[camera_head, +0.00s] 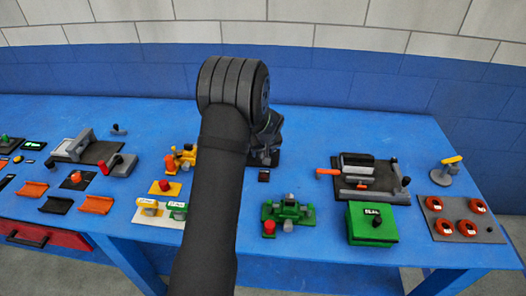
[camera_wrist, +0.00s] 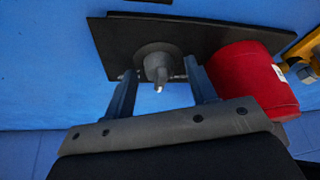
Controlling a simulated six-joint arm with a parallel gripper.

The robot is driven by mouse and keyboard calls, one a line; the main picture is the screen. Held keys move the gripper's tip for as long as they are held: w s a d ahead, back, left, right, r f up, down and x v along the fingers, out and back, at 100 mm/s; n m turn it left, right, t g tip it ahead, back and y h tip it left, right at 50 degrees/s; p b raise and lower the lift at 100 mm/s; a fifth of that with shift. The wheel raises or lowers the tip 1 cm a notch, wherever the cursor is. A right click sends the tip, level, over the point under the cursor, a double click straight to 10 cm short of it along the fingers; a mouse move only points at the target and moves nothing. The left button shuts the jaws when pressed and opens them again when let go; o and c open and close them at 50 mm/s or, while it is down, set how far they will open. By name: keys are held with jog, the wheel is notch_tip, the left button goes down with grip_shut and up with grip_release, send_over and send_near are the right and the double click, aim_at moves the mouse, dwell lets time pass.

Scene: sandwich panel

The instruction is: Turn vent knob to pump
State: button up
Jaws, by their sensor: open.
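A dark grey round knob (camera_wrist: 154,60) with a narrow pointer-like grip sits on a black plate (camera_wrist: 110,42) in the wrist view. It looks like the vent knob, but no readable label shows. My gripper (camera_wrist: 160,72) is open, with one finger on each side of the knob. The fingertips are close to the knob and the plate; I cannot tell if they touch. In the head view my arm hides the knob, and only dark parts near my gripper (camera_head: 266,140) show behind it.
A red cylinder (camera_wrist: 252,80) stands right beside my right finger, with a yellow part (camera_wrist: 305,45) beyond it. On the blue table (camera_head: 330,115) are a green valve block (camera_head: 290,210), a green box (camera_head: 372,222) and a yellow device (camera_head: 182,158).

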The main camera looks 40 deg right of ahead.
jog(key=c, duration=1)
jog(key=shift+m, duration=0.4)
jog(key=shift+a+m+g+h, duration=0.15)
jog(key=shift+m+g+h, duration=0.3)
jog(key=shift+m, duration=0.75)
jog(key=shift+w+m+g+h, duration=0.1)
jog(key=shift+m+g+h, duration=0.45)
jog(key=shift+m, duration=1.35)
jog(key=shift+f+m, duration=0.1)
jog(key=shift+m, duration=0.2)
